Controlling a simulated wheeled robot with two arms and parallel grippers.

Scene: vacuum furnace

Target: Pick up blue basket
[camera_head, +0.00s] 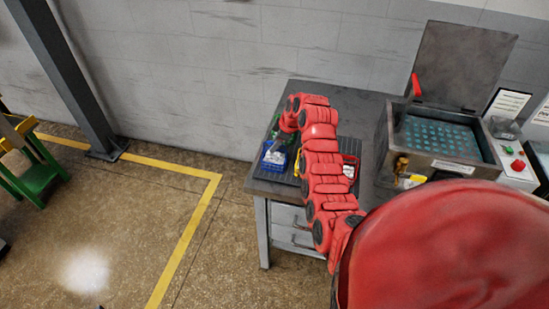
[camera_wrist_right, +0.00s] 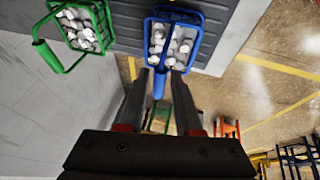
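The blue basket (camera_head: 275,155) sits on the dark mat at the left end of the table in the head view. In the right wrist view the blue basket (camera_wrist_right: 203,36) is at the top centre, filled with several pale pieces, its blue handle pointing toward my gripper. My right gripper (camera_wrist_right: 166,68) is open, and the handle appears between its fingers. I cannot tell whether either finger touches it. In the head view my red right arm reaches over the table and its gripper is mostly hidden. My left gripper is not in view.
A green basket (camera_wrist_right: 82,28) with pale pieces stands beside the blue one. A red basket (camera_head: 352,167) and a yellow item (camera_head: 297,165) lie close to my arm. An open-lidded furnace box (camera_head: 440,138) stands to the right.

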